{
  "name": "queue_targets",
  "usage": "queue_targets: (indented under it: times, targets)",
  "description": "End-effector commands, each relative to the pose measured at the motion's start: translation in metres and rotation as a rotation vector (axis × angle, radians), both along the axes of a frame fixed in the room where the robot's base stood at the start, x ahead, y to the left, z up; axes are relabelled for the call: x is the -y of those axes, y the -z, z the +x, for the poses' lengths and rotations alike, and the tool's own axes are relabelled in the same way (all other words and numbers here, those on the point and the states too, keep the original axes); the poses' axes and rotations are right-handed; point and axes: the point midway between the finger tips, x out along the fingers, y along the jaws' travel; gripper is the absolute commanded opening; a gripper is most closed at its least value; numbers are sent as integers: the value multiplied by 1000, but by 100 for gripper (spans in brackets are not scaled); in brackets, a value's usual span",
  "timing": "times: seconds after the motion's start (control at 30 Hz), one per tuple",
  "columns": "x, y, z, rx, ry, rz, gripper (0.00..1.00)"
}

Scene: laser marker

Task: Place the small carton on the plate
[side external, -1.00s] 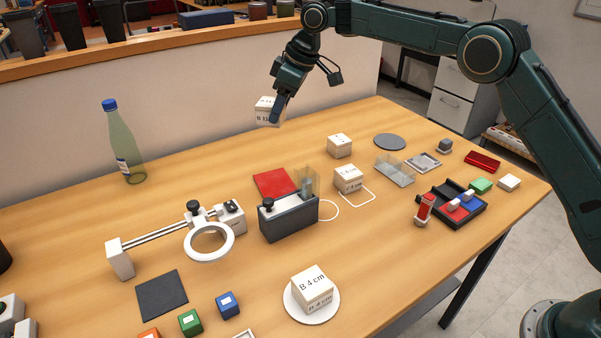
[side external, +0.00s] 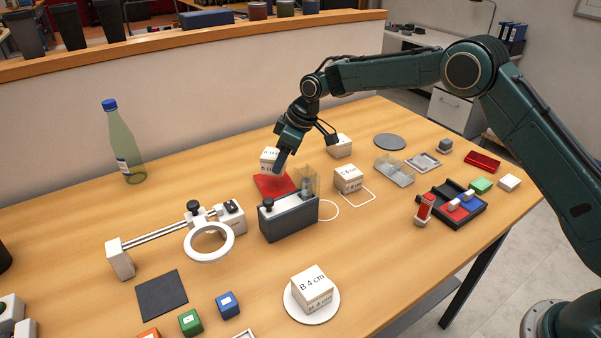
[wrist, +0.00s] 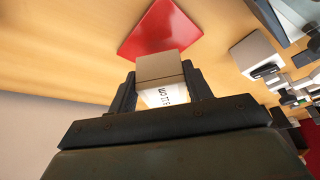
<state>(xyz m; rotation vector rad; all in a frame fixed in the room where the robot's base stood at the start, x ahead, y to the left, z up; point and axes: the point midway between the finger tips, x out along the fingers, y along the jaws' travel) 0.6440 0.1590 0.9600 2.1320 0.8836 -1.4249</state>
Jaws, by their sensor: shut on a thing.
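My gripper (side external: 279,163) is shut on a small white carton (side external: 268,158) with black print. In the wrist view the carton (wrist: 160,68) sits between the two fingers. The carton is in the air, over or just behind a flat red square plate (side external: 268,185) on the table. In the wrist view the red plate (wrist: 160,28) lies beyond the carton, apart from it. A white round plate (side external: 292,312) near the front carries a larger carton (side external: 312,289) marked "B 4 cm".
A dark box device (side external: 288,222) with a clear cover stands just in front of the red plate. Two more cartons stand to the right, one at mid-table (side external: 348,180) and one behind (side external: 344,148). A green bottle (side external: 125,150) and a ring lamp (side external: 209,242) are at left.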

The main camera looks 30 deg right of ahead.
Motion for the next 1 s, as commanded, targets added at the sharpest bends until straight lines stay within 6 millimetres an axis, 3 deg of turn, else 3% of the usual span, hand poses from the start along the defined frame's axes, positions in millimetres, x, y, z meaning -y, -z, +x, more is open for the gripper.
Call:
queue_targets:
  times: [0.17,0.53,1.0]
  targets:
    - [0,5,0,-1,0,-1,26]
    - [0,41,0,-2,1,-1,26]
    - [0,46,0,0,1,0,26]
